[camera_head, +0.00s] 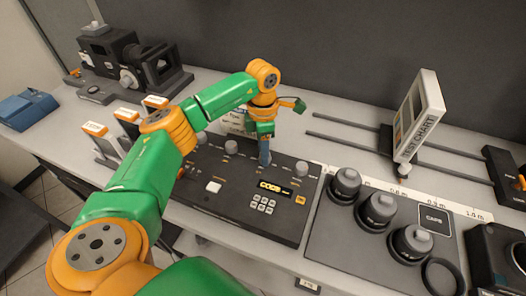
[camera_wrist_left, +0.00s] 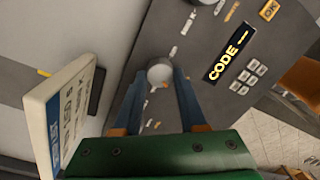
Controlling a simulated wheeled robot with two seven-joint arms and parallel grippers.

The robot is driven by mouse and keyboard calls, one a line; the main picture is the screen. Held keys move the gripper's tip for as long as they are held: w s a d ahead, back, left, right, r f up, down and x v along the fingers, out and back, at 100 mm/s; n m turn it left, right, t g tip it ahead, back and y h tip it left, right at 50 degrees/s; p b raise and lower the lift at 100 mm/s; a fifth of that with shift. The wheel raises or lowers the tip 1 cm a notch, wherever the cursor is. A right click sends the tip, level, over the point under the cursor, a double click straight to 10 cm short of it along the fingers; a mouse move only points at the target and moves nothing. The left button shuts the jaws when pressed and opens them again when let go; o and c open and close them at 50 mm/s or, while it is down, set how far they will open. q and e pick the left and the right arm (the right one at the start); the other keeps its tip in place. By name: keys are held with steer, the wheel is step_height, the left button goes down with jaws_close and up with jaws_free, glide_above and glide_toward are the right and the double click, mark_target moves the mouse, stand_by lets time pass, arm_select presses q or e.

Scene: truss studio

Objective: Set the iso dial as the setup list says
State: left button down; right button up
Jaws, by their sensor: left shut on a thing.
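My left gripper (camera_head: 264,158) reaches down onto the black control panel (camera_head: 240,213). In the left wrist view its blue fingers (camera_wrist_left: 160,85) are shut on a round grey dial (camera_wrist_left: 160,71), one finger on each side. In the head view the fingers hide that dial. The lettering beside it is too small to read, so I cannot tell its name or setting. Other grey dials stand along the panel's back edge, one left of the gripper (camera_head: 231,147) and one right (camera_head: 302,168). A white card with lines of text (camera_wrist_left: 67,112) stands behind the panel, partly hidden by my arm.
The panel has a lit "CODE" display (camera_head: 273,188) and a keypad (camera_head: 263,204). Several black cylinders (camera_head: 378,210) stand on a mat at the right. A white sign (camera_head: 418,118) stands on a rail behind. Orange-topped cards (camera_head: 95,129) are at the left.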

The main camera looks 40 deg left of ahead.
arm_select(q)
steer(key=m, duration=0.4)
steer(key=shift+w+m, duration=0.1)
steer(key=shift+m, duration=0.2)
steer(key=m, duration=0.4)
steer(key=shift+m, duration=0.3)
steer(key=shift+c, duration=2.3)
jaws_free()
steer(key=shift+d, duration=0.1)
steer(key=shift+w+r+b, duration=0.1)
steer(key=shift+b, duration=0.2)
step_height(320, 180, up, 7)
steer(key=shift+w+b, duration=0.15)
steer(key=shift+b, duration=0.45)
